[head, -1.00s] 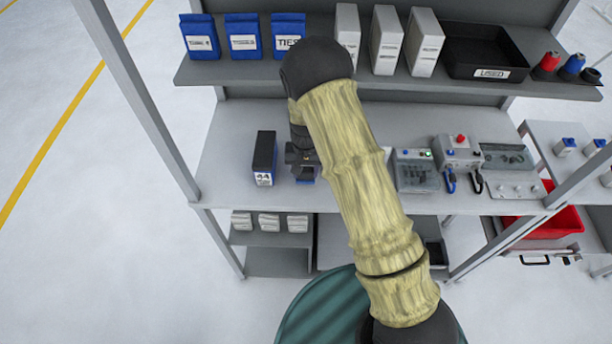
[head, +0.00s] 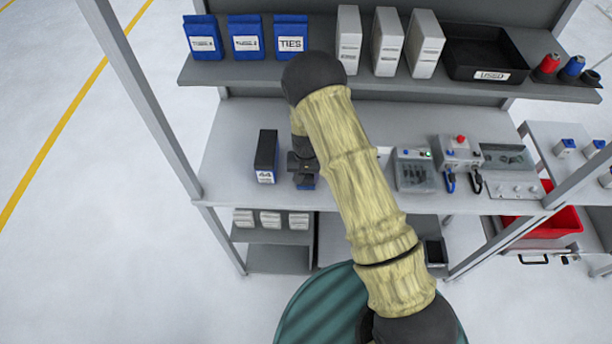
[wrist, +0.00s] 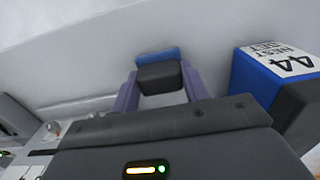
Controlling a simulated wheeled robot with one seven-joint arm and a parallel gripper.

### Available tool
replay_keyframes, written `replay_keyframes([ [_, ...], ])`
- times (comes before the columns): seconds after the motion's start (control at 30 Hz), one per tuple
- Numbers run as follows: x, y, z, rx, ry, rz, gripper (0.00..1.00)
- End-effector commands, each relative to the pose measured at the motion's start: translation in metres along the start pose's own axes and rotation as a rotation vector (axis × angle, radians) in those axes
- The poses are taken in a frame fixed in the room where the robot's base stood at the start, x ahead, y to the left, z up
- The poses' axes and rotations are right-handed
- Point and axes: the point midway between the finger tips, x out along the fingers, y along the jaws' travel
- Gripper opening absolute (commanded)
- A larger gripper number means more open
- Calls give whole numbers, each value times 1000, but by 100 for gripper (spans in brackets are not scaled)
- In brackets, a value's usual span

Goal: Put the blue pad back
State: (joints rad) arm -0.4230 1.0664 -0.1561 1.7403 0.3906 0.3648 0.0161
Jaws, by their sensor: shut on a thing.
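My gripper (wrist: 160,88) is shut on a small dark block with a blue face, which I take to be the blue pad (wrist: 158,54). The pad sits between the two purple-grey fingers in the wrist view, with the pale bench surface behind it. I cannot tell whether the pad touches the bench.
Control boxes (head: 413,168) stand to the right on the bench (head: 225,150). The upper shelf (head: 330,81) holds blue bags, white binders and a black tray (head: 485,72).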

Motion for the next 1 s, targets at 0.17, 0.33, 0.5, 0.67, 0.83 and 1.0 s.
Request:
replay_keyframes([
  [0.17,1,1,0,2,0,0,67],
  [0.33,0,1,0,1,0,0,67],
  [0.5,-2,-1,0,-2,1,0,67],
  [0.67,-12,-2,0,-5,2,0,67],
  [0.83,-34,-2,-1,-3,4,-1,67],
  [1.0,-60,-2,-1,-2,5,-2,67],
])
